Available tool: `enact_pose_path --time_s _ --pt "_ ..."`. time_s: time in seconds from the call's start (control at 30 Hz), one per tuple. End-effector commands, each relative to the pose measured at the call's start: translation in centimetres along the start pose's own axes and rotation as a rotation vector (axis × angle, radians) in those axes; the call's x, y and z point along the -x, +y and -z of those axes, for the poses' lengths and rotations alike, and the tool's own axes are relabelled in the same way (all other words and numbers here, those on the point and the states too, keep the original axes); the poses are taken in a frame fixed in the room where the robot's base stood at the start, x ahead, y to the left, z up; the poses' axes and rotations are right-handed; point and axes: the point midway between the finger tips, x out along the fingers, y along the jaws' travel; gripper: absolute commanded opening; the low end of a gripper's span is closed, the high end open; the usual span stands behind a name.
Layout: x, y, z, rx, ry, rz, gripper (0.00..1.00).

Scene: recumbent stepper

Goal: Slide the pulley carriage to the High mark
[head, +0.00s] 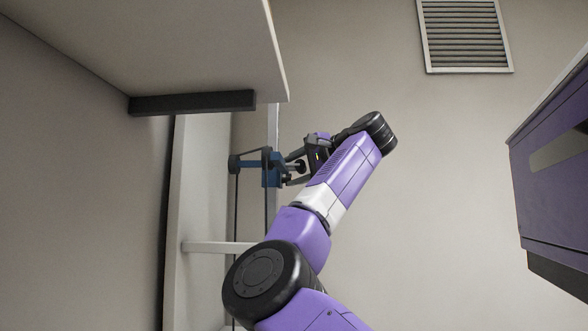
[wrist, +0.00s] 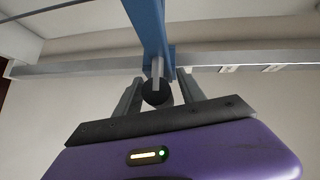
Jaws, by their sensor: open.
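The pulley carriage (head: 268,170) is a blue block on a pale upright post (head: 272,122), with a dark pulley wheel (head: 234,165) at its left. In the wrist view the blue carriage (wrist: 150,28) crosses the pale post, which runs sideways there. A round black knob (wrist: 157,93) on the carriage also shows in the head view (head: 299,167). My gripper (head: 289,169) is at the carriage's right side. In the wrist view my open gripper (wrist: 158,82) has one finger on each side of the knob, with gaps visible. I cannot read any High mark.
A pale panel (head: 190,45) with a dark bar (head: 192,103) overhangs at upper left. A dark cable (head: 236,215) hangs below the pulley, and a pale crossbar (head: 218,247) is lower. Small pale plates (wrist: 230,69) sit along the post. A purple cabinet-like body (head: 555,190) is at right.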

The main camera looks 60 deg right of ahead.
Motion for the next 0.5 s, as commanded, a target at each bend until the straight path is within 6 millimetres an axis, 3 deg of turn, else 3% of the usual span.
enact_pose_path --time_s 0.13,0.37,0.5 --pt "0.00 0.02 -0.02 0.000 0.000 0.000 0.45" --pt "0.00 0.09 -0.01 0.000 -0.001 -0.002 0.00" --pt "-0.03 0.23 -0.01 -0.001 -0.001 -0.005 0.00"
